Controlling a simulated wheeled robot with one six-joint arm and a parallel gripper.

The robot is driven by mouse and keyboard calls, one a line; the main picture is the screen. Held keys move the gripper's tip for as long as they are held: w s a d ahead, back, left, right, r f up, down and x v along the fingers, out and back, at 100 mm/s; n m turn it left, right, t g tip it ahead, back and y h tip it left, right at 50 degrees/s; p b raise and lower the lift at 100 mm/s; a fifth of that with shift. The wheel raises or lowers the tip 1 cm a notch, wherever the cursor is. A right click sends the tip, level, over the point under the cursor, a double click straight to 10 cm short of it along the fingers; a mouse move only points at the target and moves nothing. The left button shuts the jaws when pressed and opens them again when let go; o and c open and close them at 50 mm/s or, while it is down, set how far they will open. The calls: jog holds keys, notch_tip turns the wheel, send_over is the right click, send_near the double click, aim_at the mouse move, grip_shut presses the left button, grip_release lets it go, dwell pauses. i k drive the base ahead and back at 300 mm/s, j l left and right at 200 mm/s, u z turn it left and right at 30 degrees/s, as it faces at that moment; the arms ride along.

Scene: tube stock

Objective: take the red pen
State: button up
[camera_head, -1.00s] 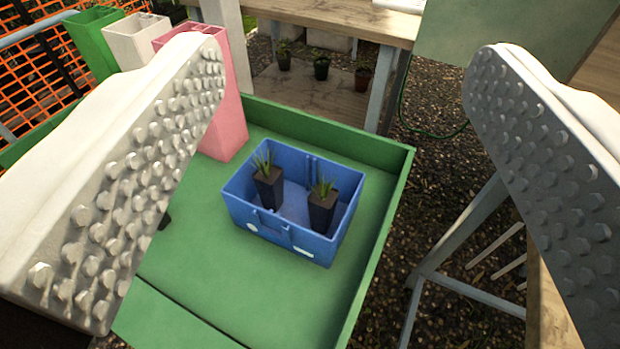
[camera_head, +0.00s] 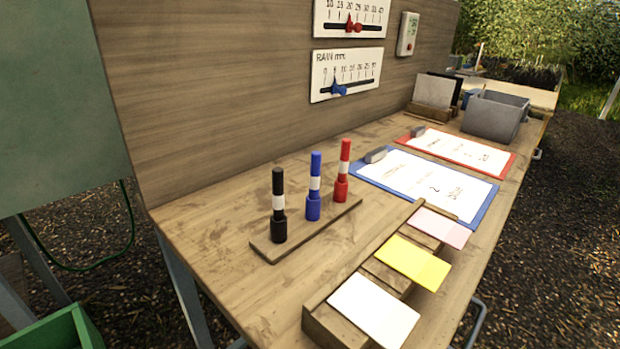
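The red pen (camera_head: 342,171) stands upright in a wooden pen holder (camera_head: 300,234) on the wooden bench. It has a white band around its middle. It is the farthest right of three pens, beside the blue pen (camera_head: 314,187) and the black pen (camera_head: 279,206). All three stand apart from each other. My gripper does not show in the current view.
A wooden card rack (camera_head: 320,321) with white, yellow and pink cards lies in front. Blue (camera_head: 487,210) and red (camera_head: 508,162) clipboards and a grey bin (camera_head: 494,117) are farther back. A wooden back panel (camera_head: 220,90) with gauges rises behind the pens.

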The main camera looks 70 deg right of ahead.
aim_at(346, 142)
jog(key=z, duration=1.55)
